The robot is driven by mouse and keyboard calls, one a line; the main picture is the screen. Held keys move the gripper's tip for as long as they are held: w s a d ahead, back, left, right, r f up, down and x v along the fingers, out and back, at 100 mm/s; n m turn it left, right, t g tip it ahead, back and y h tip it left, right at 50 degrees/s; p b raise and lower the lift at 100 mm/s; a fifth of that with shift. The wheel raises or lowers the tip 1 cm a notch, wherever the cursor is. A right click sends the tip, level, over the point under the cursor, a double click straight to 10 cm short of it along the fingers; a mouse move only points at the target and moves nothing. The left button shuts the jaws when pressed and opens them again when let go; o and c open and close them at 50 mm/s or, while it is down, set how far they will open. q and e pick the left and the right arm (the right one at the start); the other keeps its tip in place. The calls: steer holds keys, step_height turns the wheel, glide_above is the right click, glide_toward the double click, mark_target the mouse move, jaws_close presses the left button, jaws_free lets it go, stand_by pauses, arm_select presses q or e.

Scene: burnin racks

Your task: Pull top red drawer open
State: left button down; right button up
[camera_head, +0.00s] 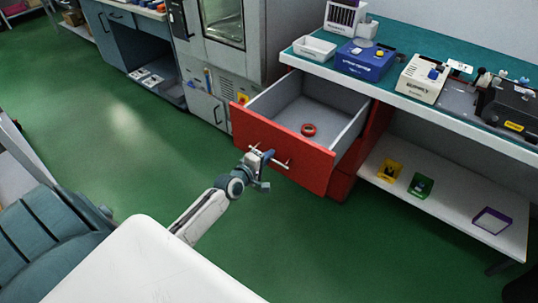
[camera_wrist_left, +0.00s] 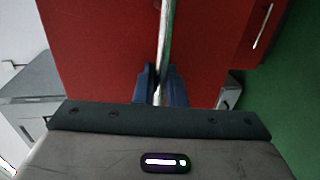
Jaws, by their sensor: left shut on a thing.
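The top red drawer (camera_head: 290,150) stands far out from under the bench in the head view, its grey inside showing. A red ring (camera_head: 308,130) lies on the drawer's floor. My left gripper (camera_head: 266,158) is at the drawer's front, shut on the metal bar handle (camera_head: 283,163). In the left wrist view the handle (camera_wrist_left: 166,40) runs up from between the dark fingers (camera_wrist_left: 160,88), with the red drawer front (camera_wrist_left: 100,45) behind it. My right gripper is not in view.
The bench top (camera_head: 400,70) above holds a white tray (camera_head: 314,47), a blue device (camera_head: 365,60) and other equipment. A lower white shelf (camera_head: 450,205) at right carries small coloured boxes. A grey cabinet (camera_head: 215,65) stands left of the drawer. Green floor is clear in front.

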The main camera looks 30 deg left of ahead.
arm_select(q)
steer(key=shift+s, duration=0.15)
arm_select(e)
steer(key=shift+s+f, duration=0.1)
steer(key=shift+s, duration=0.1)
arm_select(q)
steer(key=c, duration=1.6)
jaws_free()
